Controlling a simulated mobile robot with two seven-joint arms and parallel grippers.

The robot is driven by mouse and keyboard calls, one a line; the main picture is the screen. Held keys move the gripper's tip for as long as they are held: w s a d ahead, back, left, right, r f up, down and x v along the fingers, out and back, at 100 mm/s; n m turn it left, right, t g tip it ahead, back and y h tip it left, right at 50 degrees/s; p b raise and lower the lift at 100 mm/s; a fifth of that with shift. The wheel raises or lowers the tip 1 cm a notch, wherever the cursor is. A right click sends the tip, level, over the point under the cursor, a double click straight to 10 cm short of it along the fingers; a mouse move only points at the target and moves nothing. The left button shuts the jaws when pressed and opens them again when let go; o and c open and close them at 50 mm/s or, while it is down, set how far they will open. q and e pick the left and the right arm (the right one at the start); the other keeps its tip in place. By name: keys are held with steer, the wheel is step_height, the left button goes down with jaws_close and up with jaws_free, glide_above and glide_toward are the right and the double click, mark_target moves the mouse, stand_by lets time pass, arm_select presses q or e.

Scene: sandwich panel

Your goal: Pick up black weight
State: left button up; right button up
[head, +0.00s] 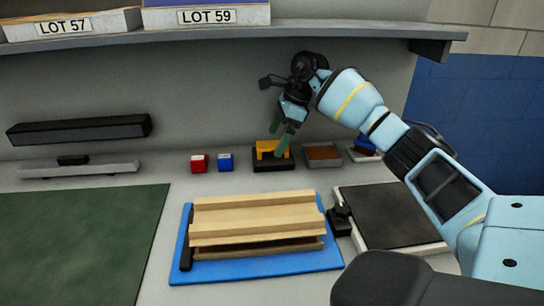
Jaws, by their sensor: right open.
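My right gripper (280,134) hangs below the shelf with its green fingertips pointing down, open. It is just above or at a yellow-orange block (266,147) on a black base (273,166); I cannot tell whether it touches. Black pieces in view are a small knobbed block (341,221) at the right edge of the blue board and a dark bar (187,238) at the left end of the wooden stack. Which one is the black weight is not clear. My left gripper is not in view.
A stack of pale wooden strips (255,221) lies on the blue board (255,268). Red (199,163) and blue (225,162) boxes, a brown-filled tray (323,155) and a dark panel (392,215) surround it. The shelf (330,30) overhangs. The green mat (75,240) is clear.

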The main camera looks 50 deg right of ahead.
mark_target(271, 143)
steer(key=shift+w+x, duration=0.1)
steer(key=shift+x, duration=1.2)
steer(key=shift+w+x, duration=0.15)
steer(key=shift+x, duration=1.15)
steer(key=c, duration=1.7)
steer(key=shift+r, duration=0.25)
steer(key=shift+c, duration=0.3)
steer(key=shift+w+r, duration=0.1)
steer(key=shift+r, duration=0.25)
step_height(271, 143, up, 6)
steer(key=shift+r, duration=0.1)
steer(key=w+a, duration=0.3)
steer(key=a, duration=1.4)
steer(key=shift+w+a, duration=0.2)
steer(key=shift+a, duration=0.15)
